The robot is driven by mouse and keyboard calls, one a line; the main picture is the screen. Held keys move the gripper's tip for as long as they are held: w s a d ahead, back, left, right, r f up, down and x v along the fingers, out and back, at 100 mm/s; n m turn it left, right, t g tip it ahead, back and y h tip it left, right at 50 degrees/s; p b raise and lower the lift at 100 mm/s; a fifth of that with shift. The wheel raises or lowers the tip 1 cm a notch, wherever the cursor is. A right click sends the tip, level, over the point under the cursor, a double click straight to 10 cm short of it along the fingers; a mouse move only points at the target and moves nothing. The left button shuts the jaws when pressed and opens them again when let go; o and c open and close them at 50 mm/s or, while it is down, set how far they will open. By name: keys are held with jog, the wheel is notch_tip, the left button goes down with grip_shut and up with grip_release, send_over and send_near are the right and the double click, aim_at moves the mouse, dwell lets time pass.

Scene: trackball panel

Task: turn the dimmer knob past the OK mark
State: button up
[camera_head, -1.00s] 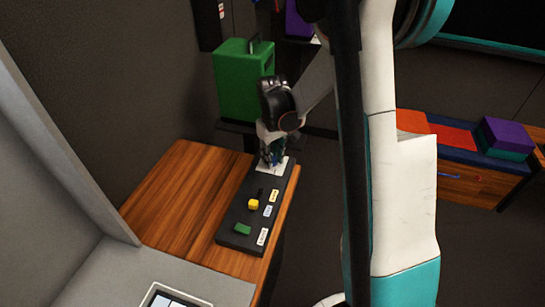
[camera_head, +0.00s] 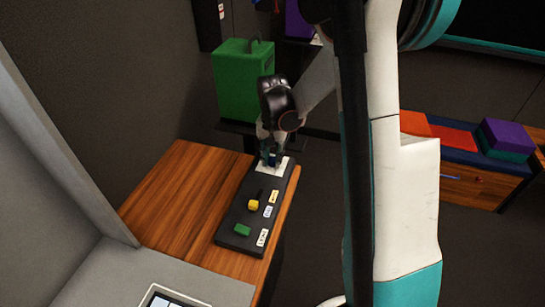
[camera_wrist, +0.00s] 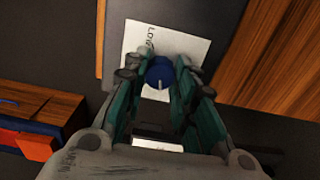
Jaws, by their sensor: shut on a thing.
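The blue dimmer knob (camera_head: 272,160) sits on a white plate (camera_head: 284,166) at the far end of the dark panel. In the wrist view the knob (camera_wrist: 160,72) is round with a pale pointer line towards the bottom of the picture. The plate (camera_wrist: 140,38) carries the printed word LOW at its upper left; an OK mark cannot be made out. My gripper (camera_head: 271,151) is over the knob from above. In the wrist view the teal fingers of my gripper (camera_wrist: 158,82) stand on both sides of the knob, shut on it, hiding part of the plate.
The panel (camera_head: 236,218) also bears a yellow control (camera_head: 253,204), a green one (camera_head: 243,230) and small labels. It lies along the right edge of the wooden table (camera_head: 180,195), whose left part is clear. A green box (camera_head: 243,85) stands behind.

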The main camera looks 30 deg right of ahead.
aim_at(272, 159)
jog(key=shift+m, duration=1)
jog(key=o, duration=1.1)
jog(key=shift+r, duration=0.1)
notch_tip(272, 159, up, 12)
jog(key=shift+f, duration=0.1)
